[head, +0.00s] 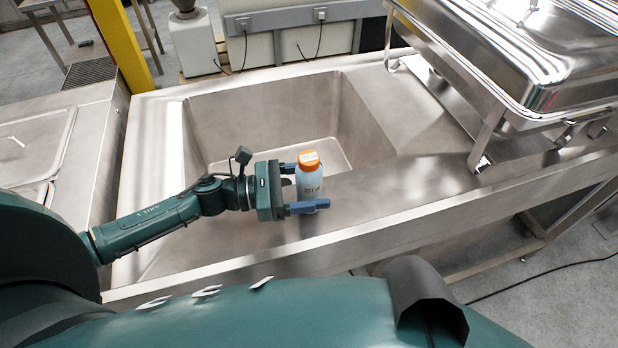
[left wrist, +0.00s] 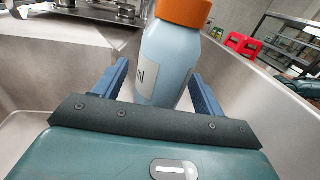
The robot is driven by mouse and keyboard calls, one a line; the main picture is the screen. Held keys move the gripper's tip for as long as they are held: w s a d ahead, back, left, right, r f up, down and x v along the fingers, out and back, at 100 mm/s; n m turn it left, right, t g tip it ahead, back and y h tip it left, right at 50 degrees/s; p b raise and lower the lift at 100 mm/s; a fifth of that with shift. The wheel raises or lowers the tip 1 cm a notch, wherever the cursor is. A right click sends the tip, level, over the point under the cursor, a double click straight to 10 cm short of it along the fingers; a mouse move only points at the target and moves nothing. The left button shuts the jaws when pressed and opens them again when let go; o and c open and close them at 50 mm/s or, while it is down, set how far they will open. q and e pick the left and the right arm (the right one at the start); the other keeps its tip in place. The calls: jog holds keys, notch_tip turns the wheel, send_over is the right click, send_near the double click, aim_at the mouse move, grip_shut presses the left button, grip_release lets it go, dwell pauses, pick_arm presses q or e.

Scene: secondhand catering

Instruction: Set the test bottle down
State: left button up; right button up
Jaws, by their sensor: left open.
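The test bottle (head: 309,180) is pale blue-white with an orange cap and a printed label, and it is upright. It also shows in the left wrist view (left wrist: 168,62), where its cap is cut off by the top edge. My left gripper (head: 305,188) reaches in from the left with its blue fingers open, one on each side of the bottle. The bottle's base is partly hidden by the near finger, and I cannot tell whether it touches the steel under it. My right gripper is not in view.
A steel sink basin (head: 262,112) lies behind and around the gripper, with a raised front rim. A shiny chafing dish (head: 520,50) on legs stands on the drainboard at right. Bare drainboard (head: 415,130) lies between them. A yellow post (head: 120,45) stands behind left.

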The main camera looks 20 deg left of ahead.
pick_arm(q)
jog(key=c, duration=1.3)
